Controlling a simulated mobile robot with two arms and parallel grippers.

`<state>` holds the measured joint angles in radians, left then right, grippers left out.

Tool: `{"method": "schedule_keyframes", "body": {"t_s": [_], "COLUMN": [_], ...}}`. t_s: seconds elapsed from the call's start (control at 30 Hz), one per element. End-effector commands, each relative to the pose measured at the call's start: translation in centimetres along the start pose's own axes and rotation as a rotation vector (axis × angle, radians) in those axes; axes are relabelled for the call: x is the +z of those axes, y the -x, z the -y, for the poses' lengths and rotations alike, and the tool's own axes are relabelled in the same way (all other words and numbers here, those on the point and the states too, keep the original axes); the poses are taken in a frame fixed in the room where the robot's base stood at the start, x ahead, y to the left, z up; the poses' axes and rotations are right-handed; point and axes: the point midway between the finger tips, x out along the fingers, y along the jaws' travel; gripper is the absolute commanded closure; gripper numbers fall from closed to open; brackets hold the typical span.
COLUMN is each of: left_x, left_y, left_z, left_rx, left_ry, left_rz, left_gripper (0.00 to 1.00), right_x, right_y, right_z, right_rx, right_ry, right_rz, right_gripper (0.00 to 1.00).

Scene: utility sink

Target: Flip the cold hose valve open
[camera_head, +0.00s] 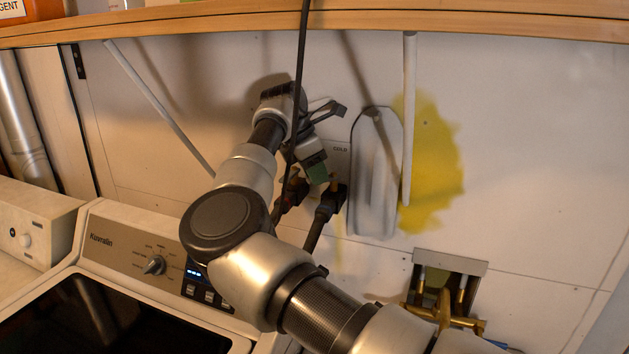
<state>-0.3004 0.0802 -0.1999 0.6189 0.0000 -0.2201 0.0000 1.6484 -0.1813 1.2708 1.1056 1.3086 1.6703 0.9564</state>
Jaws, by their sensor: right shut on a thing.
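My right gripper (322,142) is at the wall, just left of the "COLD" label (340,149). One dark finger shows above and a green-padded part shows below. It is shut on a part of the cold hose valve, which is mostly hidden behind the gripper. Below it a black hose end (328,203) hangs under the cold side. A second hose fitting with a red part (293,189) sits to its left, partly behind my arm. The angle of the valve lever cannot be made out. My left gripper is not in view.
A washer (125,246) with a knob panel stands at lower left. A wooden shelf (450,24) runs along the top on white braces. A dark cord (299,80) hangs before the gripper. A metal iron-shaped plate (376,185) is right of the valve. A brass fixture (443,322) sits below.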

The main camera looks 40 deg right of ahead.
Motion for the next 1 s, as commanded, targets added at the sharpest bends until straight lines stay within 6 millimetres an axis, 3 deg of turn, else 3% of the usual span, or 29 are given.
{"method": "schedule_keyframes", "body": {"t_s": [0.03, 0.1, 0.5, 1.0], "left_x": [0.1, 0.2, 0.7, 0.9], "left_y": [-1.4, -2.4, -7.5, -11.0], "left_z": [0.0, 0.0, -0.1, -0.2], "left_rx": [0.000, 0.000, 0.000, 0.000], "left_ry": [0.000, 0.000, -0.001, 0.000], "left_rz": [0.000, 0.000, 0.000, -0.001], "left_gripper": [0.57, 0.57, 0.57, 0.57], "right_x": [-0.2, -0.2, 0.4, 1.3], "right_y": [-0.5, -0.5, -0.5, -0.5], "right_z": [0.2, 0.5, 2.0, 3.1], "right_rx": [0.024, 0.049, 0.194, 0.316], "right_ry": [0.034, 0.094, 0.440, 0.746], "right_rz": [0.003, 0.003, 0.004, 0.006], "right_gripper": [1.00, 1.00, 1.00, 1.00]}}
